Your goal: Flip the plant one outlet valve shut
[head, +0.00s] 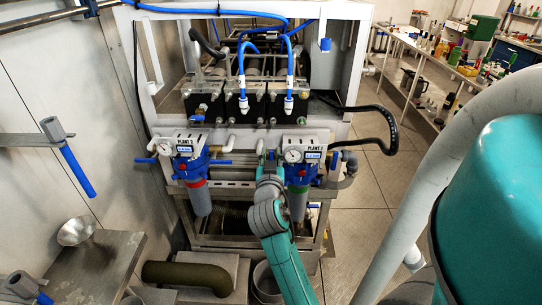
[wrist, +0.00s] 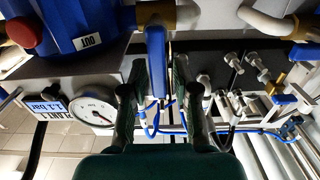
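The plant one unit shows in the head view as a blue filter head (head: 299,173) with a grey bowl, a PLANT 1 label and a round gauge (head: 293,156). My gripper (head: 268,158) is at its left side and hides the outlet there. In the wrist view, the blue lever of the outlet valve (wrist: 156,62) stands near the OUT label, between the two dark fingers of my gripper (wrist: 160,98). The fingers are open, with gaps visible on both sides of the lever. The gauge (wrist: 93,109) also shows there. The valve body is partly out of view.
The plant two unit (head: 188,165) with its red-ringed filter is to the left. Black pump blocks (head: 243,103) and blue hoses sit above. A black hose (head: 385,125) loops at the right.

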